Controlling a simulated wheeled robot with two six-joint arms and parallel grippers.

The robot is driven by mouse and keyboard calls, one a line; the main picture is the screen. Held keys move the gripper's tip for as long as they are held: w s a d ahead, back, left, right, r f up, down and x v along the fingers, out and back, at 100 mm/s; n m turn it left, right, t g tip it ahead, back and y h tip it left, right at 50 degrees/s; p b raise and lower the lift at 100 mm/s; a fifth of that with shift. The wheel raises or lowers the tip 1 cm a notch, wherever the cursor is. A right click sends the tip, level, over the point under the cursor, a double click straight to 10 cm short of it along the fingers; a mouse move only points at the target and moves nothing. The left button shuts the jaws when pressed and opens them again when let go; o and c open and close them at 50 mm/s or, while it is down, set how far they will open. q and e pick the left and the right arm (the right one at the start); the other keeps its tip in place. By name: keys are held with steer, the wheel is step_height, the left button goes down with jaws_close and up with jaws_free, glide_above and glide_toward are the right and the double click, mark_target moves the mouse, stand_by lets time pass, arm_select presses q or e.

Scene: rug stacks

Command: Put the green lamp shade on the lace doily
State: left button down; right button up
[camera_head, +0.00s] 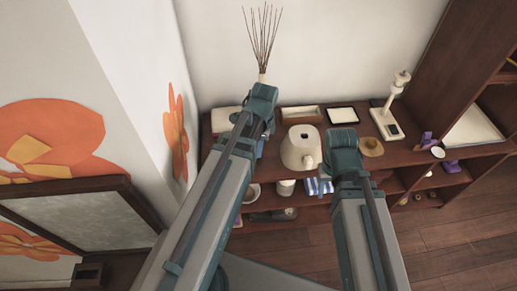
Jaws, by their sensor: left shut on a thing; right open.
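I cannot make out a green lamp shade or a lace doily for certain. A rounded cream vessel (299,149) with a small opening on top stands on the shelf between my two arms. A flat amber round piece (371,147) lies to the right of my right arm. My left arm reaches up to the back of the shelf and my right arm ends near the shelf's front middle.
A bundle of thin reeds (263,40) rises behind my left arm. A white-topped dark square (343,115), a shallow box (300,112) and a pale stand (385,122) are on the wooden shelf. A mirror (85,215) is at left.

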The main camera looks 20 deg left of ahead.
arm_select(q)
steer(key=shift+f, duration=0.15)
steer(key=c, duration=0.6)
jaws_free()
steer(key=shift+c, duration=0.2)
step_height(320, 180, up, 12)
steer(key=r+p, duration=0.1)
steer(key=p, duration=1.1)
steer(key=s+d+n, duration=0.8)
steer(key=d+n, duration=0.1)
steer(key=d, duration=0.4)
steer(key=shift+s+f, duration=0.3)
steer(key=shift+s, duration=0.05)
steer(key=shift+d, duration=0.1)
